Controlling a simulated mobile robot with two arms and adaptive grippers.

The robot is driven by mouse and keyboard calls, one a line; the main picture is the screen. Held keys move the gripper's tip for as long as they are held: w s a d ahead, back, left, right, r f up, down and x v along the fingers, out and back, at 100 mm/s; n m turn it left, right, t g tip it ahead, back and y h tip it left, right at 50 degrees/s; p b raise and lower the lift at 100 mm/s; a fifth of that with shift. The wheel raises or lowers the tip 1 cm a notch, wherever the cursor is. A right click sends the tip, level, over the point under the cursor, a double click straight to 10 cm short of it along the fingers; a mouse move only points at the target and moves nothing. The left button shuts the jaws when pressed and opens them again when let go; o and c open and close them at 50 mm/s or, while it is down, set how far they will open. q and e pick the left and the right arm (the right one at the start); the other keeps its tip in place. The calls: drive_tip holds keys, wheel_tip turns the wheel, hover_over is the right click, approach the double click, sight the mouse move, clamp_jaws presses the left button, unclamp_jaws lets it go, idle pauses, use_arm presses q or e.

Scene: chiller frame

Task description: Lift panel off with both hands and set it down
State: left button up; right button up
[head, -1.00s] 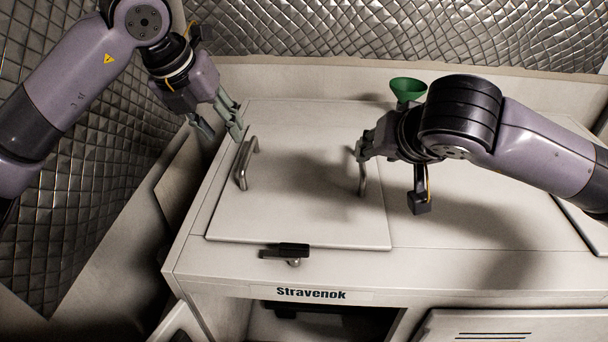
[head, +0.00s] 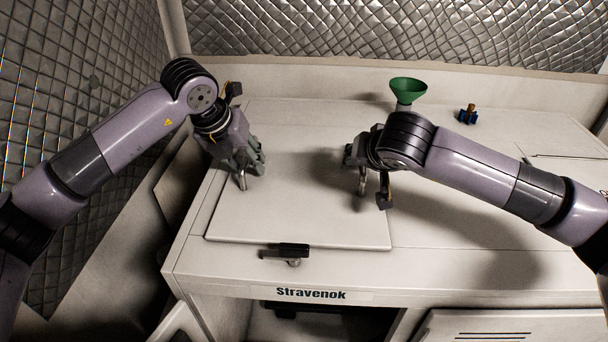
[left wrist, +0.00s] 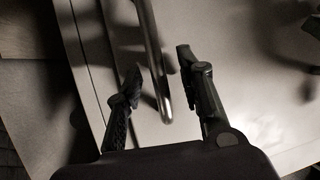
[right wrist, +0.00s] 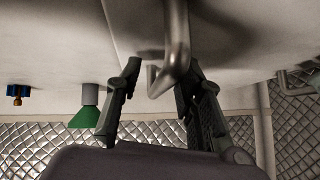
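The panel (head: 300,220) is a flat pale lid lying on the top of the white cabinet, with a bar handle near each side. My left gripper (head: 248,166) is at the left handle (head: 242,183); in the left wrist view, its open fingers stand on either side of the handle bar (left wrist: 153,60), with gaps showing. My right gripper (head: 353,158) is at the right handle (head: 362,184); in the right wrist view, its fingers are apart with the bent handle (right wrist: 175,50) between them, close to one finger. The handles' upper parts are partly hidden in the head view.
A black latch (head: 286,251) sits at the panel's front edge. A green funnel (head: 407,91) stands behind my right arm, and a small blue and brown fitting (head: 467,115) lies right of it. The cabinet top (head: 470,225) right of the panel is clear under my right arm.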

use_arm(q)
drive_tip(key=shift+c, duration=0.6)
use_arm(e)
drive_tip(key=shift+c, duration=0.6)
use_arm(q)
clamp_jaws()
use_arm(e)
clamp_jaws()
drive_tip(key=shift+d, duration=0.1)
use_arm(q)
drive_tip(key=shift+w+r, duration=0.15)
drive_tip(key=shift+r, duration=0.1)
use_arm(e)
drive_tip(key=shift+w+r, duration=0.15)
drive_tip(key=shift+r, duration=0.1)
